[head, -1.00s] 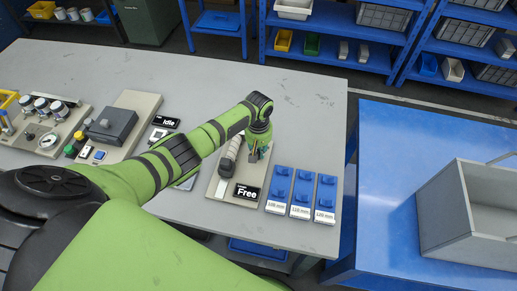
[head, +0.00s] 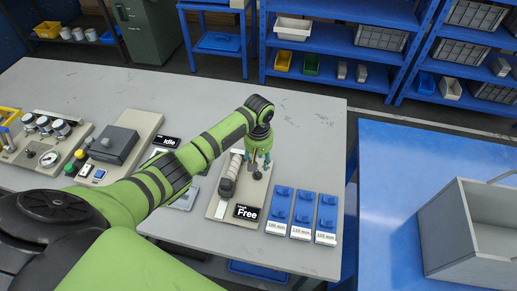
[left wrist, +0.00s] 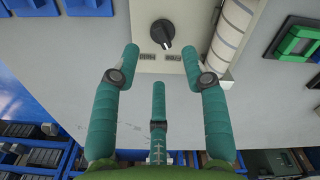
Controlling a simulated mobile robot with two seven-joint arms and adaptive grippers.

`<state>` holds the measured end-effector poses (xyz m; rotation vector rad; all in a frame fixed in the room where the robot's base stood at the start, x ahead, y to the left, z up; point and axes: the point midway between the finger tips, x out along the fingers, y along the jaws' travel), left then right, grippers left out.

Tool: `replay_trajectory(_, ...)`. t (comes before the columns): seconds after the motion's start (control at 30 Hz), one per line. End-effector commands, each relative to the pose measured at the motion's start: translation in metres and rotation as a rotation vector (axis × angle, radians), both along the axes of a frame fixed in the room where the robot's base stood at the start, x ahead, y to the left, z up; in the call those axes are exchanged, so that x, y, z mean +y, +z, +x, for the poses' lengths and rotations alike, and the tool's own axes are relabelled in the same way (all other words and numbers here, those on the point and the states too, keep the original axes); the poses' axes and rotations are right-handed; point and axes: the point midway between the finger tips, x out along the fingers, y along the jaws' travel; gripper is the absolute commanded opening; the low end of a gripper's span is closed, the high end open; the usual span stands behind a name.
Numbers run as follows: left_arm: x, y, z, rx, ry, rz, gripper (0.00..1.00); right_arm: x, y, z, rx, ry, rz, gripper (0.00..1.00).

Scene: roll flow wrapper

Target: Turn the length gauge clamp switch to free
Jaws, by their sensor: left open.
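The length gauge is a beige plate (head: 217,207) on the grey bench, with a ribbed light cylinder (head: 230,175) and a black display (head: 246,212) reading "Free". Its black clamp switch (head: 257,175) is at the plate's far right. In the left wrist view the switch (left wrist: 162,33) is a round knob, its white mark slanting toward the right-hand label; the labels are too small and inverted to read surely. My left gripper (head: 259,160) points down by the switch, its teal fingers (left wrist: 160,65) spread, empty and apart from the knob. My right gripper is not in view.
Blue blocks (head: 302,207) marked in mm stand right of the gauge. Left are a beige unit with a dark box (head: 113,145), an "Idle" display (head: 167,142) and a panel with gauges (head: 45,140). A blue table (head: 400,180) holds a grey bin (head: 470,235). The bench behind is clear.

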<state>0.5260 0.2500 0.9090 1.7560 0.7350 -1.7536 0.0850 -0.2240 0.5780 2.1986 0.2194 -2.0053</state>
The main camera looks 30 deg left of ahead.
Motion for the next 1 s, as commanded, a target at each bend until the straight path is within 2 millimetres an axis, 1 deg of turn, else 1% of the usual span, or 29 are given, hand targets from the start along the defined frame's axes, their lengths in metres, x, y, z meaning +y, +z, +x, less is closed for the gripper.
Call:
replay_trajectory(0.03,0.0,0.012,0.001,-0.005,-0.002,-0.001,0.45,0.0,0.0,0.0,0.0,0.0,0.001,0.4)
replay_trajectory(0.1,0.0,0.026,0.001,-0.005,-0.001,-0.001,0.45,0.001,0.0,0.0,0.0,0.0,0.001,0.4)
replay_trajectory(0.2,0.0,0.042,0.001,-0.004,0.0,0.001,0.45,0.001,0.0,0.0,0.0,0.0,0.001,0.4)
replay_trajectory(0.33,0.0,0.056,0.0,-0.001,0.001,0.0,0.45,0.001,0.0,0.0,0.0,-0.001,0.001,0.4)
replay_trajectory(0.5,0.0,0.061,0.0,-0.001,0.0,0.0,0.45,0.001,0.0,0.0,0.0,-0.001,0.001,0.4)
replay_trajectory(1.0,0.0,0.06,0.0,0.0,0.0,0.0,0.45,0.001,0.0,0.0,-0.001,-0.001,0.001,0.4)
